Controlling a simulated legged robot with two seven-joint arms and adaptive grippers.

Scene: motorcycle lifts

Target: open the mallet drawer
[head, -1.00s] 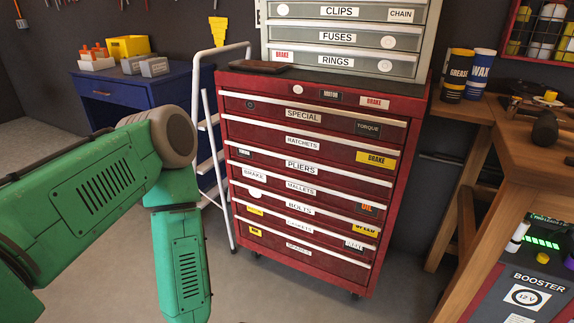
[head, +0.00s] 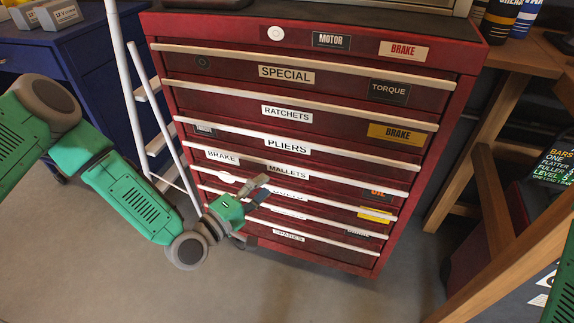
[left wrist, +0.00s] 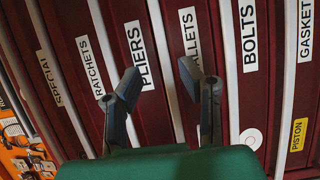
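The mallet drawer (head: 335,189) is a dark red front in the tool cabinet, between the pliers and bolts drawers. It appears shut. Its MALLETS label shows in the head view (head: 288,171) and, partly hidden by a finger, in the left wrist view (left wrist: 189,58). A pale handle strip (left wrist: 163,55) runs along its top edge. My left gripper (head: 258,187) is in front of the cabinet's lower drawers. In the left wrist view its two dark fingers (left wrist: 163,85) are apart and empty, with the strip appearing between them. Contact cannot be told. My right gripper is out of view.
The red cabinet (head: 455,110) holds several labelled drawers, all apparently shut. A white ladder (head: 135,90) and blue bench (head: 60,70) stand to its left. A wooden bench (head: 500,190) stands to its right. Open floor (head: 300,295) lies in front.

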